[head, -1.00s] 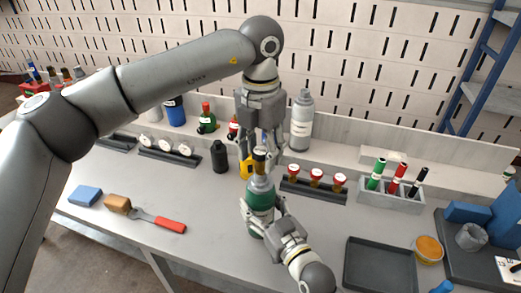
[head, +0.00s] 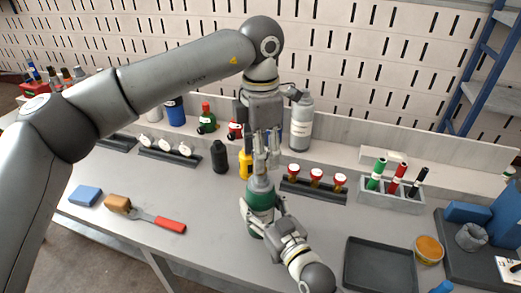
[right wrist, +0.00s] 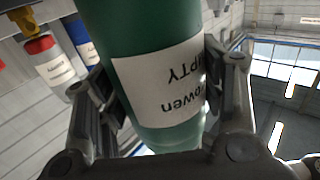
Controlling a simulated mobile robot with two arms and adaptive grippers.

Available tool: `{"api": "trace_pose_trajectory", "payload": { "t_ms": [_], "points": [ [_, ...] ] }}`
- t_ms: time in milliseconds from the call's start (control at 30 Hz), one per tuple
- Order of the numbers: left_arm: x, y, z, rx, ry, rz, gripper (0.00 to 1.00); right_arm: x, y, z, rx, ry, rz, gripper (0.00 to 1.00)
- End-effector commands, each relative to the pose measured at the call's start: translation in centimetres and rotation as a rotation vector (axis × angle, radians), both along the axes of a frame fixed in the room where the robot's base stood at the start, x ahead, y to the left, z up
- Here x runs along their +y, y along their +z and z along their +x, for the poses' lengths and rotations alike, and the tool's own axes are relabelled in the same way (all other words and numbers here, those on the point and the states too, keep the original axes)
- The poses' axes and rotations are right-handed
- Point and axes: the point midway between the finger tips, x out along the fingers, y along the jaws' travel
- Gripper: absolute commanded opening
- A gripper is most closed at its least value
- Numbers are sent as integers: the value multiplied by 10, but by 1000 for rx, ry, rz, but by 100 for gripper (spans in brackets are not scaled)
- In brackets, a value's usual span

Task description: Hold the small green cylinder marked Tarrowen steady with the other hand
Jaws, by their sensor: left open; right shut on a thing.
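The small green cylinder (head: 261,198) stands upright over the bench, with a grey shoulder above its green body. In the right wrist view the green cylinder (right wrist: 140,40) fills the middle; its white label is upside down and reads "…owen" and "…PTY". My right gripper (head: 259,213) is shut around its body from the front; its fingers (right wrist: 155,85) press on both sides. My left gripper (head: 262,160) points down with open fingers around the cylinder's top. The fingers hide the valve end, and I cannot tell whether they touch it.
A black bottle (head: 220,157) and a yellow bottle (head: 246,165) stand just left of the cylinder. A grey bottle (head: 301,125) stands behind. A rack of red-topped pieces (head: 315,188) and an empty dark tray (head: 380,266) are to the right.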

Motion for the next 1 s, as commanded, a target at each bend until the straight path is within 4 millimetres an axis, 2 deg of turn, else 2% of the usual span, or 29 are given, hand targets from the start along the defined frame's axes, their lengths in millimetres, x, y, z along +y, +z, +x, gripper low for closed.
{"api": "trace_pose_trajectory", "payload": {
  "t_ms": [233,667,1000],
  "points": [
    [0,0,0,0,-222,0,48,0,0,0,0,0,0,34],
    [0,0,0,0,-280,0,48,0,0,0,0,0,0,34],
    [0,0,0,0,-638,0,48,0,0,0,0,0,0,34]
  ]
}}
